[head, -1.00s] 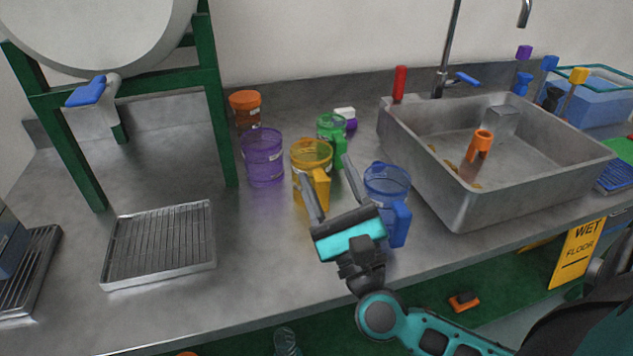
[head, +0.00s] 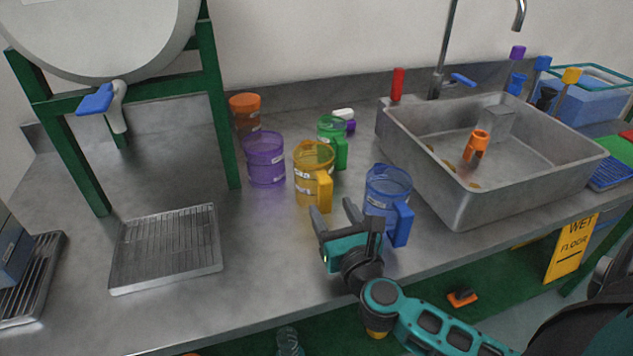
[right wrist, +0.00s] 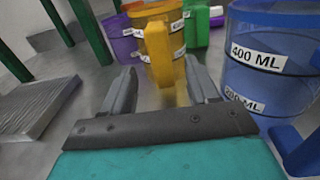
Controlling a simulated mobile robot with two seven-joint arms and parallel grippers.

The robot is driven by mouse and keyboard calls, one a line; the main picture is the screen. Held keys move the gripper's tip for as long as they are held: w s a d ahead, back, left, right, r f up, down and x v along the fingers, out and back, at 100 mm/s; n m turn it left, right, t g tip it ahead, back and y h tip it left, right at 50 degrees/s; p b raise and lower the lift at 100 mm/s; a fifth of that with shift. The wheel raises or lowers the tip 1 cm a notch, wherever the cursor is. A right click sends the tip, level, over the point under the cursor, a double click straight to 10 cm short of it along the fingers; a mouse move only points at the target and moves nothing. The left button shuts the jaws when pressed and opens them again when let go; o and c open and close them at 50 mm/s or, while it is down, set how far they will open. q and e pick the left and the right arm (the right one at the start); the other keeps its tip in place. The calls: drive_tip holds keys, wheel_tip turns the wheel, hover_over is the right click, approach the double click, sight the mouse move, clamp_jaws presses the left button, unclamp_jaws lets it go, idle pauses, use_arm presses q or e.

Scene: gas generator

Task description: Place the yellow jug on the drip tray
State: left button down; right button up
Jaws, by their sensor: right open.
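The yellow jug (head: 312,170) stands upright on the steel counter, its handle (head: 325,192) turned toward me. It also shows in the right wrist view (right wrist: 158,40), beyond the fingertips. My right gripper (head: 333,208) is open and empty, in front of the yellow jug and just left of the blue jug (head: 388,190). In the right wrist view its fingers (right wrist: 160,85) are apart, with the handle in line between them and a gap before it. The drip tray (head: 165,250) lies empty at the left, below the green stand. My left gripper is not in view.
A purple jug (head: 265,158), a green jug (head: 331,140) and an orange jug (head: 245,115) stand behind or beside the yellow one. The sink (head: 480,190) is at right. The counter between tray and jugs is clear. The green stand (head: 222,120) rises behind the tray.

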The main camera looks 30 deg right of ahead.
sight(327, 198)
drive_tip(key=shift+x, duration=2.7)
drive_tip(key=shift+r, duration=0.15)
clamp_jaws()
